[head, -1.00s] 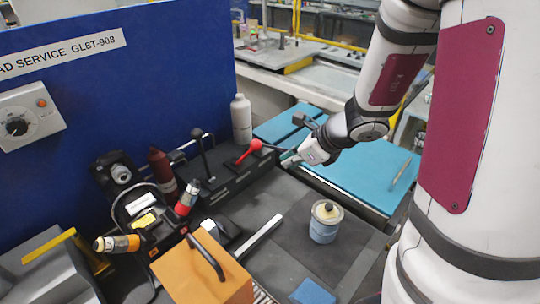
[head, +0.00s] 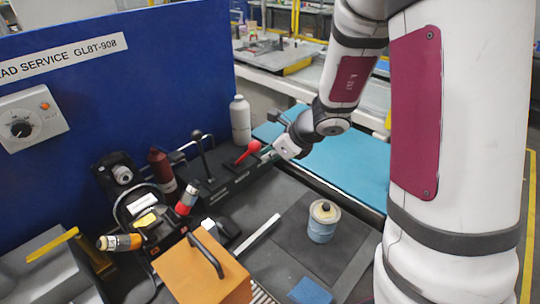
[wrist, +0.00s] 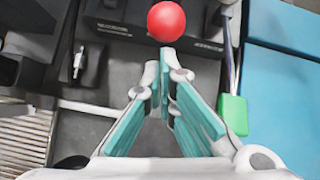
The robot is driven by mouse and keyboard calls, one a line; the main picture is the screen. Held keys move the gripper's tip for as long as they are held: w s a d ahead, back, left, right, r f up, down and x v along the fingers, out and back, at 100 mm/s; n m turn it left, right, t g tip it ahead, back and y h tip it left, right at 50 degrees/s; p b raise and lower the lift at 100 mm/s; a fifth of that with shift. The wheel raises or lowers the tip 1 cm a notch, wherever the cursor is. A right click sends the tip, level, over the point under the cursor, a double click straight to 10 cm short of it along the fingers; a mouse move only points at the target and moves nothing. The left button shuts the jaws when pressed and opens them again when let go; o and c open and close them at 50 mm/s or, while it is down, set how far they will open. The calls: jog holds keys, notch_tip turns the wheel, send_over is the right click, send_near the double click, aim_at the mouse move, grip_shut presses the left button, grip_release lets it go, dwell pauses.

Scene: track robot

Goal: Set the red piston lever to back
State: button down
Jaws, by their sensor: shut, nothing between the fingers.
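The red lever (head: 248,152) has a ball knob and leans toward the right on a long black valve block (head: 228,178) in the head view. In the wrist view its red ball (wrist: 166,21) is at the top centre, just beyond the fingertips. My gripper (head: 267,154) is close beside the knob on its right side, with its fingers pointing at it. In the wrist view my gripper (wrist: 166,62) has its teal-padded fingers shut and empty. I cannot tell whether the fingertips touch the ball.
A black-knobbed lever (head: 203,157) stands left of the red one. A white bottle (head: 240,121) stands behind. A blue-grey can (head: 322,222) and an orange box (head: 205,272) are in front. A blue mat (head: 350,170) lies right. A blue panel (head: 120,75) rises at left.

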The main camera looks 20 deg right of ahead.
aim_at(259, 148)
jog(key=shift+w+a+r+p, duration=0.25)
jog(key=shift+w+r+p, duration=0.15)
jog(key=shift+r, duration=0.2)
jog(key=shift+w+a+r+p, duration=0.3)
jog(key=shift+w+r, duration=0.2)
jog(key=shift+r, duration=0.1)
jog(key=w+a+r, duration=0.2)
jog(key=w, duration=0.3)
jog(key=w+a+r+p, duration=0.1)
jog(key=w+a+r, duration=0.1)
jog(key=w, duration=0.3)
jog(key=shift+w+a+r, duration=0.3)
jog(key=shift+w+a, duration=0.1)
jog(key=shift+a, duration=0.05)
